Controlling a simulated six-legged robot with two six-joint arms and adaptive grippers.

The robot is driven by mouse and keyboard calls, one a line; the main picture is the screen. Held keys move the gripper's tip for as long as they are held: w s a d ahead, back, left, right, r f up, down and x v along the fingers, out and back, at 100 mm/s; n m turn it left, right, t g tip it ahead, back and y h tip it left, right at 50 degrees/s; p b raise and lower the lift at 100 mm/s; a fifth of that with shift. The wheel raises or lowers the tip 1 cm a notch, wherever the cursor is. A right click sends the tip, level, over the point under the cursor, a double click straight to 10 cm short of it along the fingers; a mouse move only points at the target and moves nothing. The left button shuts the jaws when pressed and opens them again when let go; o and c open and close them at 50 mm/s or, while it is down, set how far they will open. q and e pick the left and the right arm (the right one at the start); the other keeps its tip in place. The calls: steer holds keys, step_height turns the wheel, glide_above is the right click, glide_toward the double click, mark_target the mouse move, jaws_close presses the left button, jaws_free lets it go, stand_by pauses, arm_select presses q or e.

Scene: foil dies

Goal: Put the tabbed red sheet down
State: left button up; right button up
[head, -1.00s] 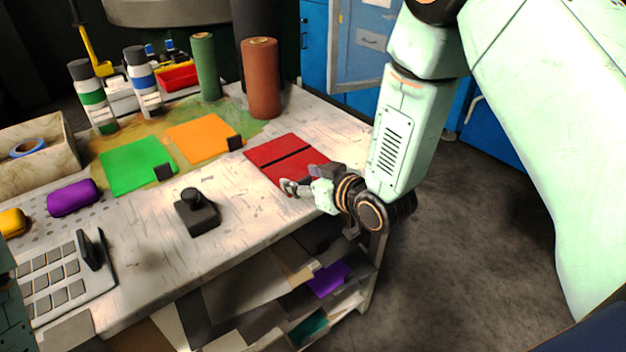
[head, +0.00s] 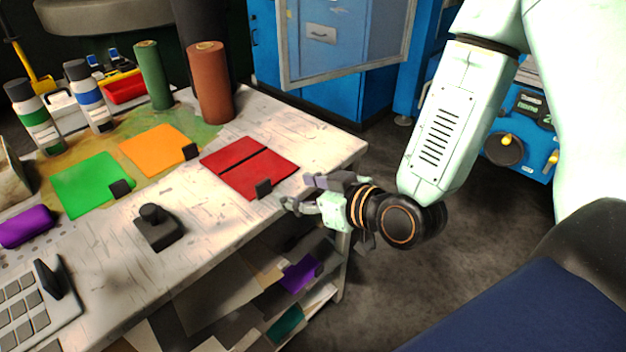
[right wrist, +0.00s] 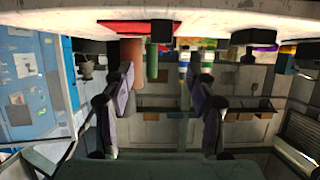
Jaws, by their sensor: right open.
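The red sheet (head: 240,178) lies flat on the worktable near its right edge, with a dark line across it. Its black tab (head: 264,188) stands at the near corner. My right gripper (head: 287,203) is open and empty, just past the table's front edge, close to the tab but apart from it. In the right wrist view the picture is upside down; the red sheet (right wrist: 122,27) and the black tab (right wrist: 161,31) show at the top, beyond the open fingers (right wrist: 160,88). My left gripper is not in view.
Green (head: 88,186) and orange (head: 152,150) tabbed sheets lie to the left. A black knobbed block (head: 158,228) stands near the front edge. Brown (head: 210,85) and green (head: 153,76) rolls stand behind. A lower shelf holds a purple piece (head: 300,273).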

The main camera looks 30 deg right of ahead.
steer(key=s+d+f+m+g+h, duration=0.1)
steer(key=s+f+m+g+h, duration=0.1)
steer(key=s+f+g, duration=0.4)
steer(key=s+d+f+m+g+h, duration=0.1)
steer(key=s+f+g, duration=0.5)
steer(key=s+f, duration=1.1)
steer(key=s+m+h, duration=0.1)
steer(key=s, duration=0.4)
steer(key=shift+d+g+h, duration=0.3)
steer(key=shift+d+g, duration=0.05)
steer(key=shift+g, duration=0.05)
